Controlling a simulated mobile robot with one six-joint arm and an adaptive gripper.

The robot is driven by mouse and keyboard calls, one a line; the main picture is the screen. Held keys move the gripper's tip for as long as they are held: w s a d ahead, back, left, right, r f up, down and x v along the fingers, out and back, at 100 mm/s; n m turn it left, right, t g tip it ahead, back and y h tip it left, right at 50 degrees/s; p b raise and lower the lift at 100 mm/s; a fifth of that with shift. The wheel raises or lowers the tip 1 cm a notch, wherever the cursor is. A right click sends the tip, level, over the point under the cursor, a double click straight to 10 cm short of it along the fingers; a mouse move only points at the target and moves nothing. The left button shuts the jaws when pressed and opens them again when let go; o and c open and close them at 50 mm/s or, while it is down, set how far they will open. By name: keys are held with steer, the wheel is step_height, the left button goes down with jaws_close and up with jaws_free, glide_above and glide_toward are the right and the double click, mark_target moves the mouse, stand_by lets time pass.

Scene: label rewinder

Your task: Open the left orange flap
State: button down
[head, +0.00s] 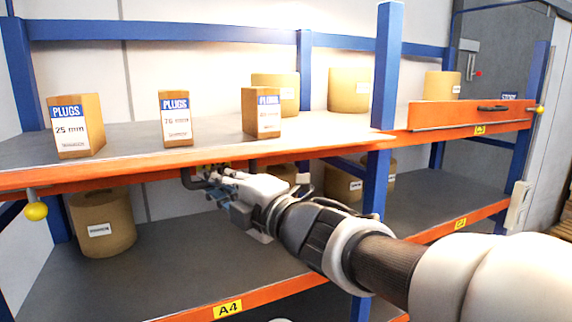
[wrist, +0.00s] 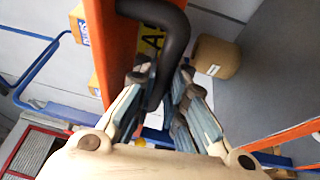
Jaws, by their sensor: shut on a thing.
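The left orange flap (head: 110,174) shows as a narrow orange band along the front of the upper left shelf; it does not stand up above the shelf edge. Its black handle (head: 189,180) juts out below that band. My gripper (head: 205,177) is shut on the black handle, just under the front edge. In the wrist view the dark, bent handle (wrist: 172,50) passes between the fingers of my gripper (wrist: 160,95). The orange flap (wrist: 112,40) runs beside it, with a yellow label partly hidden behind the handle. The flap's exact angle is hard to tell.
A right orange flap (head: 460,116) stands upright in the right bay. Boxes of plugs (head: 77,126) stand on the upper shelf (head: 125,143). A brown drum (head: 101,230) sits on the lower shelf. A blue post (head: 387,60) rises close to my arm. A yellow knob (head: 36,211) hangs at left.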

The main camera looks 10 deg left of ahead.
steer(key=shift+s+d+r+m+g+h+p, duration=0.1)
steer(key=shift+r+m+g+h+p, duration=0.2)
steer(key=shift+p, duration=0.7)
steer(key=shift+s+d+r+n+t+h+p, duration=0.15)
steer(key=shift+r+p, duration=0.25)
steer(key=shift+p, duration=0.65)
steer(key=shift+s+a+r+m+g+h+p, duration=0.15)
steer(key=shift+r+m+g+p, duration=0.15)
steer(key=shift+p, duration=0.7)
steer(key=shift+d, duration=0.1)
steer(key=c, duration=1.9)
jaws_free()
steer(key=shift+f, duration=0.2)
steer(key=v, duration=1.2)
